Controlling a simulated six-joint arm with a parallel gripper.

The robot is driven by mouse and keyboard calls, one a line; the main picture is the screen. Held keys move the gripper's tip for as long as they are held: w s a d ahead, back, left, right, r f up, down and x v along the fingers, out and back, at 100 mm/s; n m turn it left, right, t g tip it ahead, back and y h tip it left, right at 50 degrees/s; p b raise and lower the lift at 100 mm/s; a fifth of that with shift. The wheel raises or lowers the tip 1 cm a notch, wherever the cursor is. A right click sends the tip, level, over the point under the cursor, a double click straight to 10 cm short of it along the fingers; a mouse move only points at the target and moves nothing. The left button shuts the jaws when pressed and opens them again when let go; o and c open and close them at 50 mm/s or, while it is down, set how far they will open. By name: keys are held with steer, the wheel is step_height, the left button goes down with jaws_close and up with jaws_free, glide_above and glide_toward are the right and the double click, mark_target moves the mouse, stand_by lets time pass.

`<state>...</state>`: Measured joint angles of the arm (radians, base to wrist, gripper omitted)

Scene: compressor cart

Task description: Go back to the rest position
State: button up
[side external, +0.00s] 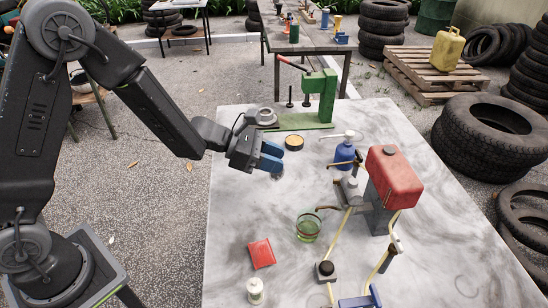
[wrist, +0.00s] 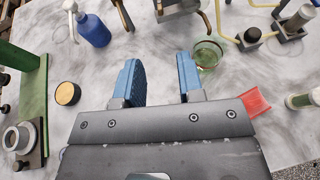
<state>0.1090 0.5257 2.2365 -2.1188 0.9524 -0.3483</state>
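My gripper (side external: 271,157) hangs above the left part of the grey marbled table (side external: 235,230). In the wrist view its two blue fingers (wrist: 161,82) stand apart with bare table showing between them, so it is open and empty. It touches nothing that I can see. The task names no object, and no mark for the rest position shows in either view.
Close by are a green press (side external: 318,95), a round tin (side external: 294,142), a blue pump bottle (side external: 345,152), a red tank (side external: 394,175) with pipes, a green glass (side external: 308,227) and a red scoop-like piece (side external: 261,253).

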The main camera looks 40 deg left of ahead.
steer(key=s+d+r+m+g+y, duration=0.15)
steer(key=s+r+m+g, duration=0.35)
steer(key=s+r+m, duration=0.75)
steer(key=s+a+r+m+t+y, duration=0.2)
steer(key=s+a+m+y, duration=0.7)
steer(key=s+a+m, duration=0.2)
steer(key=shift+s+m+t+y, duration=0.4)
steer(key=shift+s+m, duration=0.35)
steer(key=shift+s, duration=0.35)
steer(key=shift+a+r, duration=0.1)
